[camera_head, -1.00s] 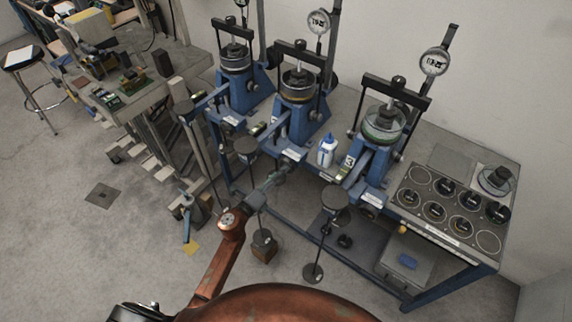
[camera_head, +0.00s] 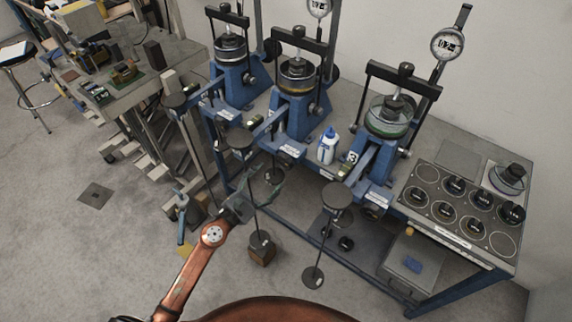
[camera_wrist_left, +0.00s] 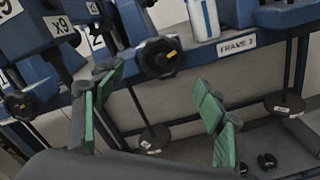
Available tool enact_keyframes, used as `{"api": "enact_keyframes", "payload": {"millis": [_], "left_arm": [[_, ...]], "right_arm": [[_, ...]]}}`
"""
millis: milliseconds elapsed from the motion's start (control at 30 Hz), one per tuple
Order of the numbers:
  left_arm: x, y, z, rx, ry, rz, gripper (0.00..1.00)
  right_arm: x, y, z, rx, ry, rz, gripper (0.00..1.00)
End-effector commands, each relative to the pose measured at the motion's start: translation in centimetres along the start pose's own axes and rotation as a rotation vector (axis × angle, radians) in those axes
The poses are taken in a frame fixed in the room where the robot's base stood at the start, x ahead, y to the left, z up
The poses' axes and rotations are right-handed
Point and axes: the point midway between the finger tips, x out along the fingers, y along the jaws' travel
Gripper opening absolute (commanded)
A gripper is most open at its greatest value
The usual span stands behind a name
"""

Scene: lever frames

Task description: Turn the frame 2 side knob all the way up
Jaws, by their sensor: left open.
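The frame 2 side knob, a black lobed knob with a yellow mark, shows in the left wrist view (camera_wrist_left: 158,57), left of the white bottle. In the head view the knob (camera_head: 274,175) sits below the front edge of the middle blue frame (camera_head: 297,110). My left gripper (camera_head: 258,196) is just in front of it, lower left. In the wrist view the left gripper (camera_wrist_left: 156,86) has its green-padded fingers spread wide and empty. The knob lies beyond the gap between the fingertips, apparently untouched. My right gripper is not in view.
A white bottle (camera_head: 328,145) stands on the bench edge. Another black knob (camera_wrist_left: 20,104) is at the wrist view's left.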

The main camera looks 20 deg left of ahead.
Motion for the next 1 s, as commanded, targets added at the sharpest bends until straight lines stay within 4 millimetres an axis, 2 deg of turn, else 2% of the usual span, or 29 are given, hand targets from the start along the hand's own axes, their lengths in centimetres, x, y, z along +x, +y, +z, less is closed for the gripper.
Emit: {"api": "enact_keyframes", "payload": {"millis": [33, 133, 367, 1000], "left_arm": [[-0.2, -0.4, -0.3, 0.103, -0.001, -0.002, 0.65], [-0.5, -0.4, 0.0, 0.257, -0.005, 0.0, 0.65], [0.3, -0.2, 0.4, 0.332, -0.008, 0.004, 0.65], [8.7, -0.2, 0.4, 0.326, -0.008, 0.004, 0.65]], "right_arm": [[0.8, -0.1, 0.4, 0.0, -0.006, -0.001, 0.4], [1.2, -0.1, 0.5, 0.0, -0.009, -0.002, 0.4], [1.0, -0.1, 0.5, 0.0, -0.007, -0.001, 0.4], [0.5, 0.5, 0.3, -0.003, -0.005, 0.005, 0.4]]}}
